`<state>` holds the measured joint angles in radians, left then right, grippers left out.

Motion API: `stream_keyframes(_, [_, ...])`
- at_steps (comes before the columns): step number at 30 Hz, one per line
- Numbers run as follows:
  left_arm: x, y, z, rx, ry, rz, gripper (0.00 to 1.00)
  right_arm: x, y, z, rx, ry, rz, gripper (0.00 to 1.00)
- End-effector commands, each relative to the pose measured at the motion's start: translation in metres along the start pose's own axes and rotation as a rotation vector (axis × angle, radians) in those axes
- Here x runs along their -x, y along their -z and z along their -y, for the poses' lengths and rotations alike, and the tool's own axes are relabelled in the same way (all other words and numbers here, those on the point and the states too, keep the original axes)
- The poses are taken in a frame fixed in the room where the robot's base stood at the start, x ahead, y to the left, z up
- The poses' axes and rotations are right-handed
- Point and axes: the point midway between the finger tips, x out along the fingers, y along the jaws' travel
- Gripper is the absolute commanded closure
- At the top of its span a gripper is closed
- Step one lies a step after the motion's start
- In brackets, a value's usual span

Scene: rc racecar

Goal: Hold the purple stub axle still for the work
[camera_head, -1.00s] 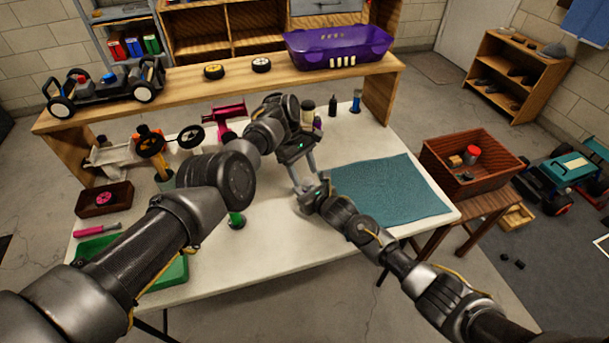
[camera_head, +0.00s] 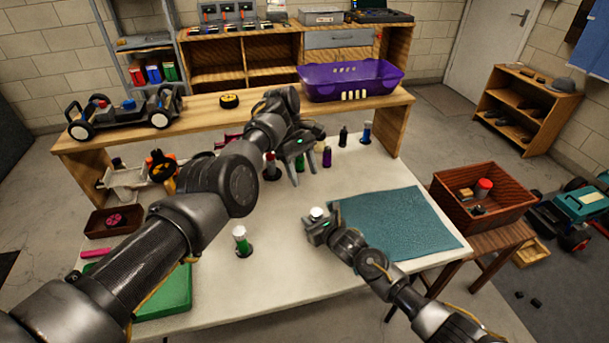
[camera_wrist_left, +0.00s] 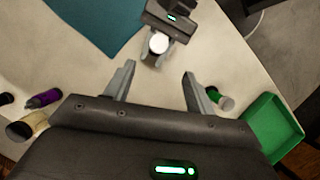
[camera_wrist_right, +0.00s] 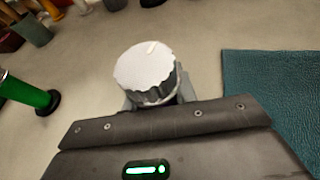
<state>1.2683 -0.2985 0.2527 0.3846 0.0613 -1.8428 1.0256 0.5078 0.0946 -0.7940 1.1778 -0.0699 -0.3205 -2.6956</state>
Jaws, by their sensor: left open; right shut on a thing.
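A slim purple post (camera_head: 327,157), which looks like the purple stub axle, stands at the back of the white table. It also shows at the left of the left wrist view (camera_wrist_left: 42,99), apart from both grippers. My left gripper (camera_head: 304,180) is open and empty above the table, in front of the post. My right gripper (camera_head: 318,222) is shut on a white-capped thing (camera_wrist_right: 146,72) with a ridged rim. The cap also shows in the left wrist view (camera_wrist_left: 158,43), beyond my open left fingers. The held thing's lower part and its colour are hidden.
A green post with a white top (camera_head: 241,241) stands left of my right gripper. A teal mat (camera_head: 400,225) lies to the right. A green tray (camera_head: 165,290) is at front left. Blue (camera_head: 366,133) and dark (camera_head: 343,137) posts stand at the back.

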Motion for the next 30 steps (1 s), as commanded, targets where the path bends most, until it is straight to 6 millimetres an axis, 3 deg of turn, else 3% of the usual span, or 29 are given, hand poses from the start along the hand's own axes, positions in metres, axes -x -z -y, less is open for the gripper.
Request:
stream_keyframes(4, [-0.038,0.002,0.009,-0.002,0.047,-0.016,0.45,0.0,0.0,0.0,0.0,0.0,0.0,0.97])
stream_keyframes(8, [-0.05,-0.001,0.008,-0.028,0.06,-0.139,0.45,0.0,0.0,0.0,0.0,0.0,0.0,0.97])
stream_keyframes(14, [-0.04,-0.03,0.0,-0.055,0.041,-0.308,0.45,0.0,0.0,0.0,0.0,0.0,-0.001,0.97])
stream_keyframes(19, [-0.018,-0.051,-0.004,-0.048,0.002,-0.393,0.45,0.0,0.0,0.0,0.0,0.0,-0.001,0.97])
stream_keyframes(25, [-0.013,-0.053,-0.002,0.0,-0.002,-0.396,0.45,0.0,0.0,0.0,0.0,0.0,0.0,0.97])
stream_keyframes(30, [-0.023,-0.049,-0.001,0.0,-0.001,-0.394,0.45,0.0,0.0,0.0,0.0,0.0,0.0,0.97])
